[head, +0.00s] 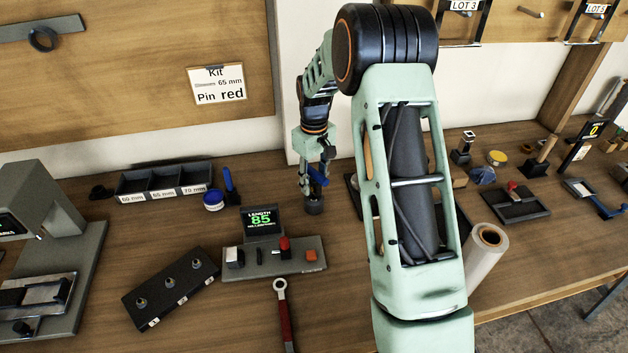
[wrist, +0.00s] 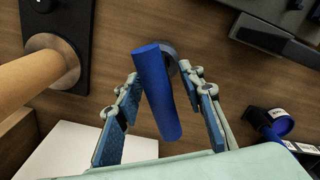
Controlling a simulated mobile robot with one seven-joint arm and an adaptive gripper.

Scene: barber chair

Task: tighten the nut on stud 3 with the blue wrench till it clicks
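My gripper (head: 314,182) is above the middle of the bench. Its fingers (wrist: 162,88) are spread on both sides of a blue cylinder (wrist: 158,95), with gaps showing. The cylinder also shows in the head view (head: 318,177), above a dark grey round piece (head: 313,206). I cannot tell whether this is the blue wrench's handle. A black block (head: 158,299) with several studs lies front left of the gripper. A wrench with a red handle (head: 286,322) lies at the front.
A station with a display reading 85 (head: 262,219) stands between block and gripper. A white roll (head: 484,252) stands right of my arm. A blue-handled tool (head: 606,208) lies far right.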

